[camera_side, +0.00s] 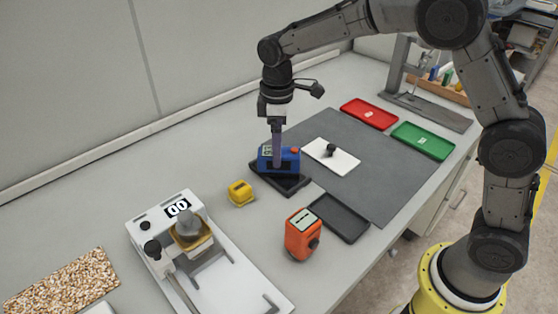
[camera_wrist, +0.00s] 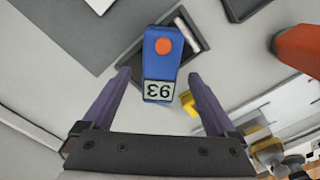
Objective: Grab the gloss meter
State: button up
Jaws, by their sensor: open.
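The gloss meter appears to be the blue box-shaped device (camera_side: 289,160) with a small display and a red-orange button. It sits on a black tray or base (camera_side: 290,186). In the wrist view the blue gloss meter (camera_wrist: 162,70) shows an upside-down "93" and lies between my two fingers. My gripper (camera_wrist: 159,75) is open, with a visible gap on each side of the meter. In the side view my gripper (camera_side: 277,163) points down at the meter, its fingers overlapping the meter's left part. Whether the fingertips touch it cannot be told.
A yellow block (camera_side: 241,193) sits left of the meter, an orange handheld device (camera_side: 303,234) in front. A white plate with a black knob (camera_side: 331,156) lies on the grey mat (camera_side: 385,180). Red (camera_side: 369,113), green (camera_side: 422,140) and black (camera_side: 339,218) trays and a white coater (camera_side: 205,262) stand around.

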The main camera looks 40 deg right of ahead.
notch_tip(320, 180, down, 5)
jog(key=shift+r, duration=0.1)
jog(key=shift+c, duration=0.3)
grip_shut()
